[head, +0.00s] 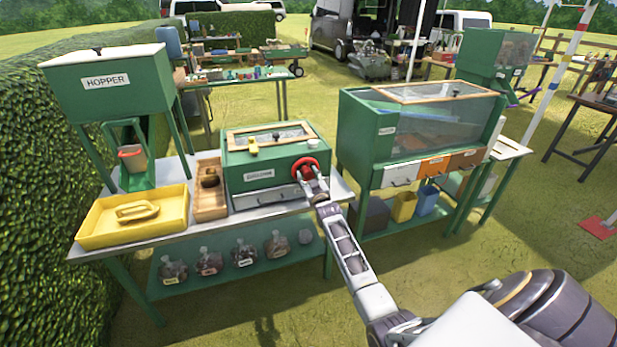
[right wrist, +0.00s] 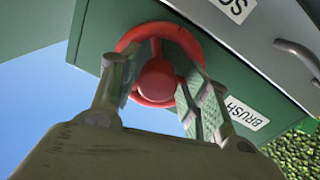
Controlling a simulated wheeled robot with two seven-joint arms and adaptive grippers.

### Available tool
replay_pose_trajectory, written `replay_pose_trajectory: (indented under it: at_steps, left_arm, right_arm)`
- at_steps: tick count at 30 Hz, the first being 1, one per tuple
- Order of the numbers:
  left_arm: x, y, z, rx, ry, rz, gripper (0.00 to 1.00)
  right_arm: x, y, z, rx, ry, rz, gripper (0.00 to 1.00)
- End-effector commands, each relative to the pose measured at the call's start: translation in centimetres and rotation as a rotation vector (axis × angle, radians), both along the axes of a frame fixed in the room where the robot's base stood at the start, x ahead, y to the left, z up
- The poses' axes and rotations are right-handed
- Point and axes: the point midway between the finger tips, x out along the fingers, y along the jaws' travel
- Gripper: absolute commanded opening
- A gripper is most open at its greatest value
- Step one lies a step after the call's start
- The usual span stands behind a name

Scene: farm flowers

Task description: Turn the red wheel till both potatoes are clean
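The red wheel (head: 305,168) sits on the right front of a green box (head: 276,152) with a wood-framed lid on the left table. My right gripper (head: 311,184) is at the wheel. In the right wrist view the wheel (right wrist: 157,80) shows close up, with my right gripper's two fingers (right wrist: 160,85) apart on either side of its round hub. I cannot tell whether they touch it. No potato is clearly visible; the inside of the box is too small to make out. My left gripper is not in view.
A yellow tray (head: 100,228) holding a yellow tool (head: 138,211) and a wooden tray (head: 202,208) with a brown object (head: 210,177) lie left of the box. A green hopper (head: 110,80) stands behind them. A larger green machine (head: 360,150) stands to the right.

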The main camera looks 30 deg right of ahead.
Motion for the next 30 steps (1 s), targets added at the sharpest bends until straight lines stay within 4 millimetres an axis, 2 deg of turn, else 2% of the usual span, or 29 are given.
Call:
replay_pose_trajectory:
  at_steps: [17, 30]
  left_arm:
    - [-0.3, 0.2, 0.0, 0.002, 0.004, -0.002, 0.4]
    - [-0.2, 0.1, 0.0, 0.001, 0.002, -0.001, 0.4]
  right_arm:
    - [-0.3, 0.1, 0.3, -0.003, -0.006, 0.0, 0.58]
    - [-3.2, 0.9, 0.3, -0.003, -0.006, 0.0, 0.58]
